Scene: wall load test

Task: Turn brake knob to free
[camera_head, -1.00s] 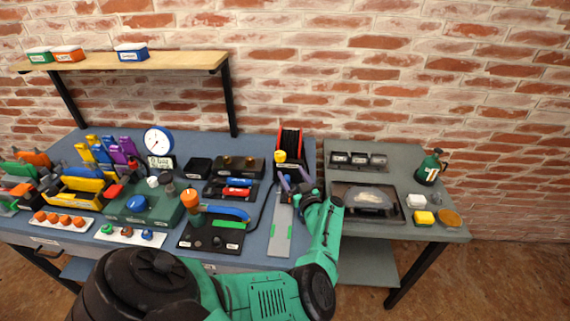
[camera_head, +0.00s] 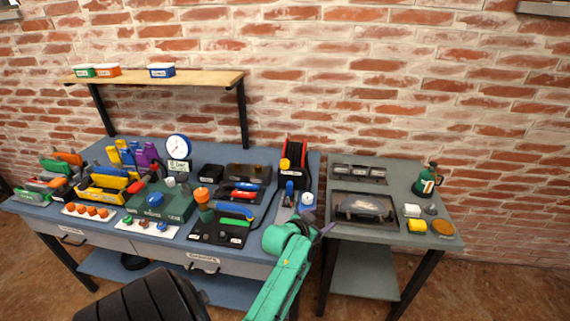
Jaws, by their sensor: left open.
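A black stand holds a red-sided reel (camera_head: 302,151) at the back right of the blue bench. A yellow knob (camera_head: 285,164) sits low on its left front; no label on it is readable, and I cannot tell its setting or whether it is the brake knob. My left gripper (camera_head: 326,229), with purple-grey fingers, is open near the gap between the two benches. It is in front of the reel stand and clear of the knob. Its fingers show small, and nothing is seen between them. My right gripper is not in view.
A blue handle (camera_head: 290,189) and a white round dial (camera_head: 308,199) stand in front of the reel. Left are a green box with a blue knob (camera_head: 154,200) and an orange-topped tool (camera_head: 202,195).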

